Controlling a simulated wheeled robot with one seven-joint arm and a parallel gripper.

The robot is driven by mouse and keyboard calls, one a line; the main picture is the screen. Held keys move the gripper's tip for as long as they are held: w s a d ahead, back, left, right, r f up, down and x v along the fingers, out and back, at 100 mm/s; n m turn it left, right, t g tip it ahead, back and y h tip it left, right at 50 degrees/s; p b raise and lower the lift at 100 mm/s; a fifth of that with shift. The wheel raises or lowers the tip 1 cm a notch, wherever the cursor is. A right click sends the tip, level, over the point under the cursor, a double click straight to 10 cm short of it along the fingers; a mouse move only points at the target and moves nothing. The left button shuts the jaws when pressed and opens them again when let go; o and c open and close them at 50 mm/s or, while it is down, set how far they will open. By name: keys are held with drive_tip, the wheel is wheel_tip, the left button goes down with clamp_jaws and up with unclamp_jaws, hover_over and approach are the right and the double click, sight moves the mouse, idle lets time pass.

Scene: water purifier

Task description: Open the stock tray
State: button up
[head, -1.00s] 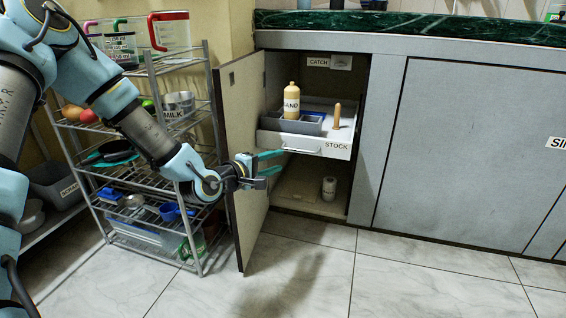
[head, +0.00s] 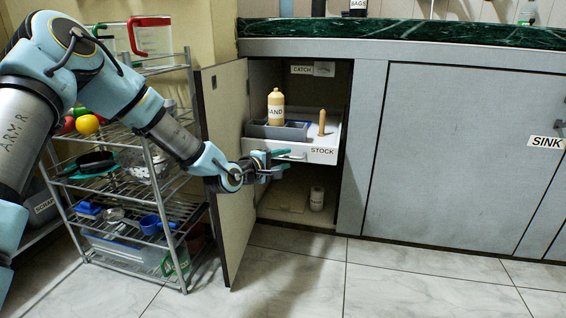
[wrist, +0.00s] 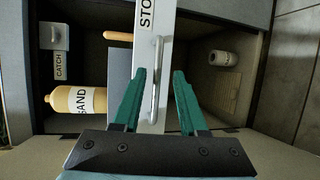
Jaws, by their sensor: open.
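The white stock tray (head: 325,155) sits inside the open cabinet, its front panel labelled STOCK. A light metal bar handle (wrist: 156,85) runs along that front and also shows in the head view (head: 292,157). My gripper (head: 283,161) is at the tray's front left, with teal fingers open. In the wrist view my gripper (wrist: 160,75) has one finger on each side of the handle in the picture. Whether the fingers reach around it or touch it, I cannot tell. A tan SAND bottle (head: 276,107) stands in a grey bin (head: 262,130) on the tray.
The open cabinet door (head: 229,190) stands left of the opening, close to my arm. A wire rack (head: 150,175) with kitchenware stands beyond it. A CATCH box (wrist: 54,38) hangs above the tray. The floor in front is clear.

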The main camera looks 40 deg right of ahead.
drive_tip(key=shift+c, duration=0.3)
drive_tip(key=c, duration=0.6)
drive_tip(key=shift+f, duration=0.1)
clamp_jaws()
